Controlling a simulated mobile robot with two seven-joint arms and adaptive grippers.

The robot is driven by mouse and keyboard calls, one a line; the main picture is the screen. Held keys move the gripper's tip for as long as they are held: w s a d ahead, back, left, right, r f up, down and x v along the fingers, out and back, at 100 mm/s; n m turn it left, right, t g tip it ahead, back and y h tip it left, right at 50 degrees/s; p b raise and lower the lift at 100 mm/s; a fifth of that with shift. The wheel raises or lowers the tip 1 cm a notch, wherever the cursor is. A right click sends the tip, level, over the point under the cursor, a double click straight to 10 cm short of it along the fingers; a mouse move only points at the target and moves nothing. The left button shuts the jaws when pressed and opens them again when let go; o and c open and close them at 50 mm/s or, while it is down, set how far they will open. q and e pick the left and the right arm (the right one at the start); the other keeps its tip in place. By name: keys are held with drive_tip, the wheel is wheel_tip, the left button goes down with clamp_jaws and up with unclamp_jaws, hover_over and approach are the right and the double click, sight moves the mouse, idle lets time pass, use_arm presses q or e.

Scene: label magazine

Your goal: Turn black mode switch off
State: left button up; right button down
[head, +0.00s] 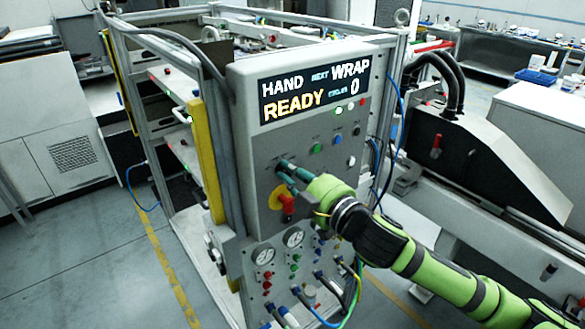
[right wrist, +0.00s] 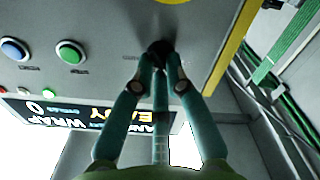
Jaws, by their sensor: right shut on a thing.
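The grey control panel (head: 262,140) faces me in the head view. The black mode switch (right wrist: 160,46) is a small dark knob on the panel, mostly covered by my fingers. My right gripper (head: 284,168) is at the left-middle of the panel face, its teal fingers closed around the knob. In the right wrist view the fingertips (right wrist: 160,58) meet on the black switch from both sides. Which way the switch points is hidden. The display (head: 314,87) reads HAND, NEXT WRAP, READY and 0. My left gripper is not in view.
A green button (head: 317,148), a blue button (head: 335,140) and a white button (head: 351,161) lie to the right. Gauges and hose fittings are below.

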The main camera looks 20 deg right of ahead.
drive_tip(key=n+p, duration=0.1)
drive_tip(key=n, duration=0.4)
drive_tip(key=shift+a+n+p, duration=0.15)
drive_tip(key=shift+n+p, duration=0.15)
idle(0.4)
drive_tip(key=c, duration=1.2)
unclamp_jaws()
drive_tip(key=shift+c, duration=0.2)
drive_tip(key=shift+s, duration=0.1)
drive_tip(key=v, duration=0.7)
drive_tip(key=shift+s, duration=0.15)
